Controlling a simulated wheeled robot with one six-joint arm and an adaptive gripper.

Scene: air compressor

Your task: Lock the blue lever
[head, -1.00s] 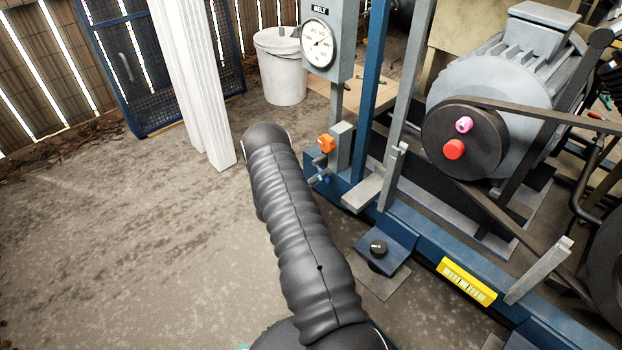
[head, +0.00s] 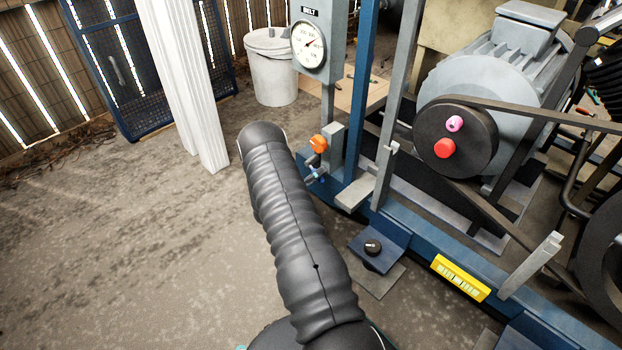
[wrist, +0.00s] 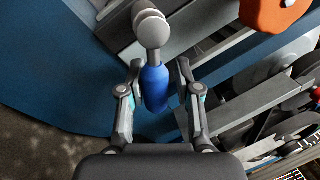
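The blue lever (wrist: 155,88) shows in the wrist view, with a round grey metal fitting (wrist: 152,28) at its far end. My gripper (wrist: 159,72) is open, with one finger on each side of the lever. A small gap shows on the right side, and the left finger is very close; I cannot tell if it touches. In the head view the blue lever (head: 318,176) is small, below the orange knob (head: 319,143) by the grey post. My gripper is hidden there behind my arm.
The orange knob also shows at the top right of the wrist view (wrist: 272,12). The compressor's blue base (head: 408,225) carries a gauge (head: 309,45), a motor pulley with a red knob (head: 445,148) and a black dial (head: 373,247). Open concrete floor (head: 130,240) lies left.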

